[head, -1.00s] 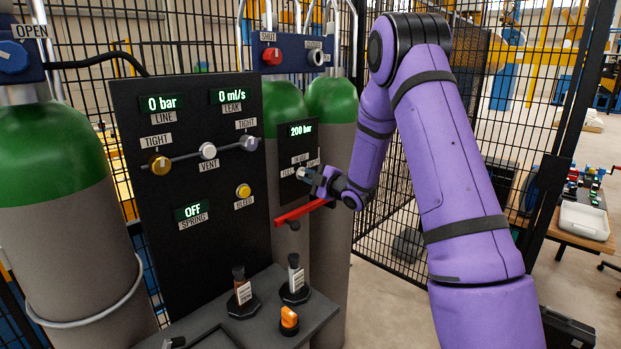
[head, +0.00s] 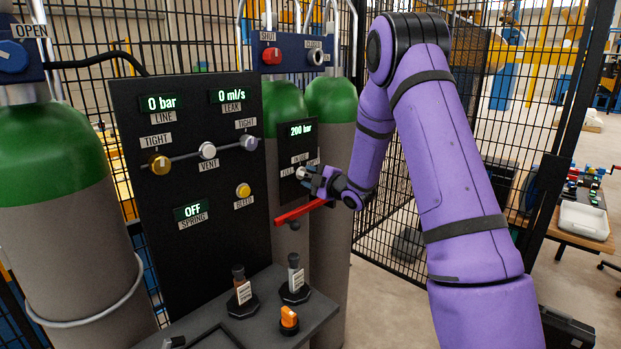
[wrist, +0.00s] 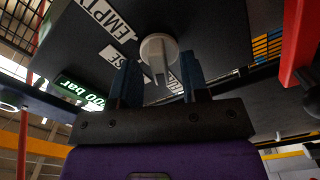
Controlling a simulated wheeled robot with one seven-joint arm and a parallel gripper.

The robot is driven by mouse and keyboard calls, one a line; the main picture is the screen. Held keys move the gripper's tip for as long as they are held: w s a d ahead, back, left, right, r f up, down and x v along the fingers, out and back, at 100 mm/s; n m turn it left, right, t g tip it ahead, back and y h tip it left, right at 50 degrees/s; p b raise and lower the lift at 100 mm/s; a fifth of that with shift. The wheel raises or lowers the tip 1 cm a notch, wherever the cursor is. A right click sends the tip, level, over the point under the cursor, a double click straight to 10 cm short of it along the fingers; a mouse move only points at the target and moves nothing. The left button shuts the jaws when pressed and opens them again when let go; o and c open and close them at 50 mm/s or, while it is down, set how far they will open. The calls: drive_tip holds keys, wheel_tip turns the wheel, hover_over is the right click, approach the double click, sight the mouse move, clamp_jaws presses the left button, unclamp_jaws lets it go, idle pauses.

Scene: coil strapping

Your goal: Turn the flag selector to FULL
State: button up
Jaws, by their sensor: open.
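The flag selector (head: 301,173) is a small pale round knob on the dark panel under the 200 bar display. In the wrist view the selector (wrist: 159,48) shows a raised bar across its face. The EMPTY label (wrist: 105,15) is at upper left, a partly hidden label ending in SE (wrist: 118,57) is beside the knob, and the FULL label (wrist: 174,82) is partly covered near the right finger. My gripper (head: 314,178) is open in front of the knob. In the wrist view its two fingers (wrist: 160,78) stand either side of the bar, with gaps; contact is not visible.
A red lever (head: 301,211) juts out just below my gripper. Left is the black panel (head: 187,110) with gauges and valve knobs. Green-topped cylinders (head: 330,100) stand behind. A grey shelf (head: 265,275) below holds two black-handled items and an orange knob (head: 289,318).

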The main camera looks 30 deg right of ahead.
drive_tip(key=shift+s, duration=0.1)
drive_tip(key=v, duration=1)
drive_tip(key=shift+s, duration=0.3)
drive_tip(key=shift+d, duration=0.15)
drive_tip(key=shift+r, duration=0.15)
drive_tip(key=s+a+r+m+g+h, duration=0.2)
drive_tip(key=s+r+m+h, duration=0.2)
drive_tip(key=r, duration=0.2)
drive_tip(key=s+a+r+m+g+h, duration=0.2)
drive_tip(key=s+a+r+m+h, duration=0.1)
drive_tip(key=r+m, duration=0.3)
drive_tip(key=s+a+r+m+g, duration=0.1)
drive_tip(key=s+a+m+g, duration=0.2)
drive_tip(key=s, duration=1.1)
drive_tip(key=s+a+r+m+g+y, duration=0.1)
drive_tip(key=s+a+r+m+g, duration=0.1)
drive_tip(key=s+a, duration=0.6)
drive_tip(key=s+m+g, duration=0.1)
drive_tip(key=s+g, duration=0.1)
drive_tip(key=s, duration=0.5)
drive_tip(key=shift+r+m+g, duration=0.2)
drive_tip(key=shift+m+g, duration=0.2)
